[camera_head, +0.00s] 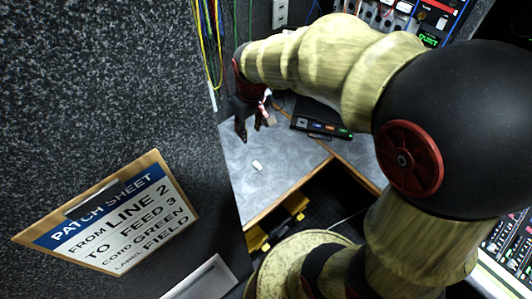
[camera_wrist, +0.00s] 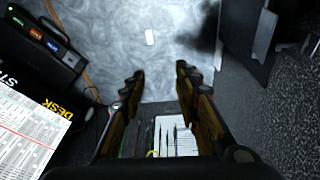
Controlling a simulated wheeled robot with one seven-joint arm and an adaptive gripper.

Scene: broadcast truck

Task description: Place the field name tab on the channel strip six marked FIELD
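A small white tab (camera_head: 257,165) lies flat on the grey desk; no writing on it is legible. It also shows in the wrist view (camera_wrist: 149,36), beyond my fingertips and apart from them. My gripper (camera_head: 249,130) hangs over the desk behind the tab. In the wrist view its two fingers (camera_wrist: 160,82) stand apart with nothing between them. A console with lit channel strips (camera_head: 512,240) is partly in view at the right edge, behind my arm. I cannot make out a strip six or a FIELD mark on it.
A patch sheet (camera_head: 125,220) on a clipboard reads LINE 2, FEED 3, GREEN, FIELD. A dark button box (camera_head: 320,128) sits on the desk, right of my gripper. Hanging cords (camera_head: 210,45) and a speckled dark wall (camera_head: 100,90) are at left. Desk around the tab is clear.

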